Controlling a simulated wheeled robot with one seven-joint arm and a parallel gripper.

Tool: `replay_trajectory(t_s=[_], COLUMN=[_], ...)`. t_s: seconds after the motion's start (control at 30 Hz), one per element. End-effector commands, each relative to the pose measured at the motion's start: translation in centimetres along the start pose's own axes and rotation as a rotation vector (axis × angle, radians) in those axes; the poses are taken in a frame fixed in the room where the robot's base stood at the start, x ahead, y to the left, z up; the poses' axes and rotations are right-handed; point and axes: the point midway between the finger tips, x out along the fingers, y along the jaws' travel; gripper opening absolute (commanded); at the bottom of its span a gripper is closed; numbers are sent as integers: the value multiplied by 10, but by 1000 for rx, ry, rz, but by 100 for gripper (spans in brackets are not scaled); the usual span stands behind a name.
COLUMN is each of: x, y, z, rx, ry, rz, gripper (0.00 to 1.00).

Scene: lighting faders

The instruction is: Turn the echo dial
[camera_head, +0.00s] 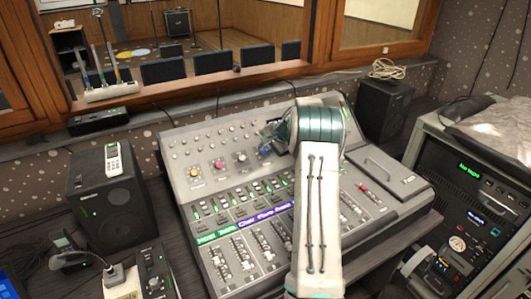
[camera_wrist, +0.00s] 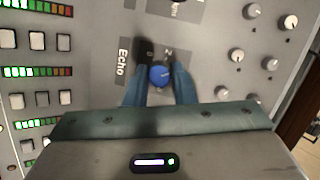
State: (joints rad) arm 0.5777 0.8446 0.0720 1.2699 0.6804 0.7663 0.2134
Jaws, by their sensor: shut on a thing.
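The echo dial is a round blue knob (camera_wrist: 159,76) on the grey mixing console (camera_head: 225,145), beside the dark "Echo" label (camera_wrist: 122,62) in the wrist view. My gripper (camera_wrist: 160,82) is shut on the blue knob, with one finger on each side of it. In the head view the blue knob (camera_head: 265,150) shows just left of my wrist. My gripper (camera_head: 270,130) is partly hidden there by my wrist and arm, which reach over the console's right half.
Yellow, pink and dark knobs stand left of the blue one, among them a pink knob (camera_head: 219,163). Faders (camera_head: 245,262) fill the console's front. Black speakers stand left (camera_head: 105,195) and right (camera_head: 383,108). A rack (camera_head: 470,205) stands at the right.

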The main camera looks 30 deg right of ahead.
Motion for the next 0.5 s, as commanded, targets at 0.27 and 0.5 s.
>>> replay_trajectory(t_s=[0.27, 0.5], x=[0, 0], y=[1, 1], z=[0, 0], rx=[74, 85], ry=[-5, -6], rz=[-20, -23], gripper=[0, 0])
